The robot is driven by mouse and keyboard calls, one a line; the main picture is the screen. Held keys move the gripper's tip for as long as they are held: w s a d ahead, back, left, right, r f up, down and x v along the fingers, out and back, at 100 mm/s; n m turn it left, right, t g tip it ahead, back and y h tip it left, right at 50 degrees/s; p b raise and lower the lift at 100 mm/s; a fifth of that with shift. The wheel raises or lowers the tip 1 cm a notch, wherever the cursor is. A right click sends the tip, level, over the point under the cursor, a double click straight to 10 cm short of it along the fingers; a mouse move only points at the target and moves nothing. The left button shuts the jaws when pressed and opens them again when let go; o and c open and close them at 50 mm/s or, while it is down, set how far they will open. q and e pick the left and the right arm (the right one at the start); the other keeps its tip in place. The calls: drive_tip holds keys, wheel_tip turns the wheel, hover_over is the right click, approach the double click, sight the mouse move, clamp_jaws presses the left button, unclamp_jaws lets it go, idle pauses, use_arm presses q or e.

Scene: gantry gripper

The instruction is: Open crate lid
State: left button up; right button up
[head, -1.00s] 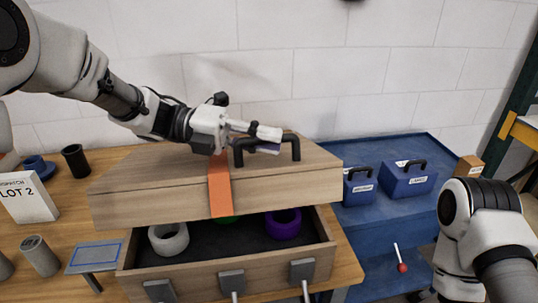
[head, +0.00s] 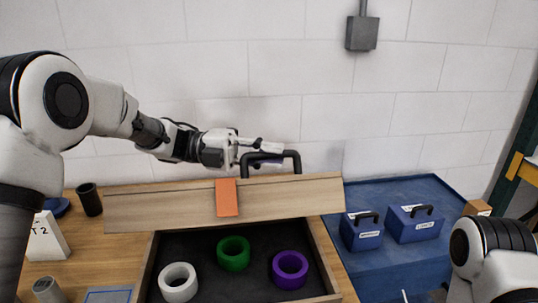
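The wooden crate lid (head: 160,209) is raised and tilted, its front edge up, with an orange strap (head: 227,198) over it. A black handle (head: 298,160) stands on the lid. My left gripper (head: 266,153) reaches in from the left, its fingers closed above and below the handle bar. Below, the crate (head: 322,258) is open at the front and shows its dark inside. A white ring (head: 179,270), a green ring (head: 233,243) and a purple ring (head: 290,258) lie in it. My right gripper is out of view; only part of that arm shows at lower right.
Two blue cases (head: 362,240) (head: 415,232) stand on the blue bench (head: 393,192) at right. A black cup (head: 89,204), a white sign (head: 47,240) and a grey cylinder (head: 48,290) are at left. A white wall is behind, with a grey box (head: 361,34) on it.

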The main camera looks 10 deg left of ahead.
use_arm(q)
drive_tip(key=shift+o, duration=1.3)
drive_tip(key=shift+d, duration=0.1)
drive_tip(key=a, duration=1.2)
drive_tip(key=shift+w, duration=0.4)
